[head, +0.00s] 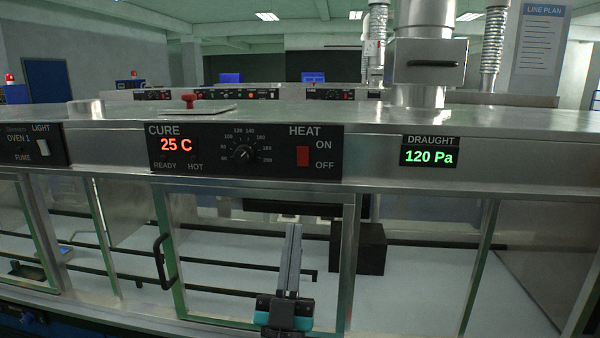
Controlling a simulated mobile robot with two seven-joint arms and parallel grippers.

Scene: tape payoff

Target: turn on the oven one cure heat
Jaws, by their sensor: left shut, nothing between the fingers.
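The oven one cure panel (245,152) is a black strip on the steel front. Its red HEAT switch (303,157) sits between the words ON and OFF at the right end; I cannot tell which way it is tipped. The orange display (176,145) reads 25 C, and a round temperature dial (243,154) sits mid-panel. The READY and HOT lamps look dark. My left gripper (294,228) is shut and empty, pointing up in front of the glass below the HEAT switch, apart from it. My right gripper is not in view.
A glazed door with a black handle (161,262) is left of my gripper. A LIGHT switch (43,147) sits further left, and a green draught display (429,157) reads 120 Pa at right. A red knob (189,100) stands on the top ledge. A dark block (371,248) stands behind the glass.

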